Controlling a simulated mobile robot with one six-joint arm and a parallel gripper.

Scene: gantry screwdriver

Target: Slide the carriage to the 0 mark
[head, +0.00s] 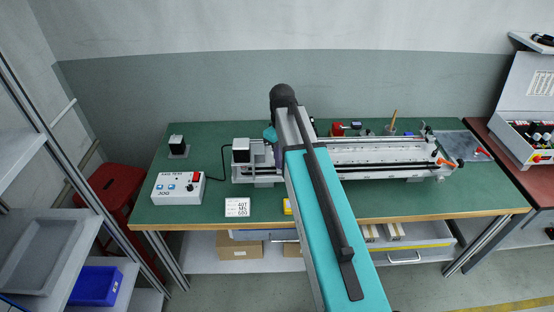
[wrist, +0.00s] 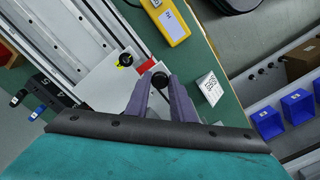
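The gantry rail (head: 375,152) runs along the back of the green bench in the head view, and my own arm crosses in front of its left part. In the wrist view the silver rail (wrist: 85,30) runs diagonally at upper left. A pale carriage plate (wrist: 100,82) lies beside it, with a yellow-and-black round fitting (wrist: 126,59) and a red piece (wrist: 146,66). My gripper (wrist: 160,77) has its two grey fingers on either side of a round black knob (wrist: 160,81). I cannot tell whether they touch it. The 0 mark cannot be made out.
A white control box (head: 178,188) with a red switch stands on the bench's left, cabled to the rail's left end. A printed card (head: 237,207) and a yellow device (wrist: 166,20) are near the front edge. An orange-handled part (head: 445,162) is at the rail's right end.

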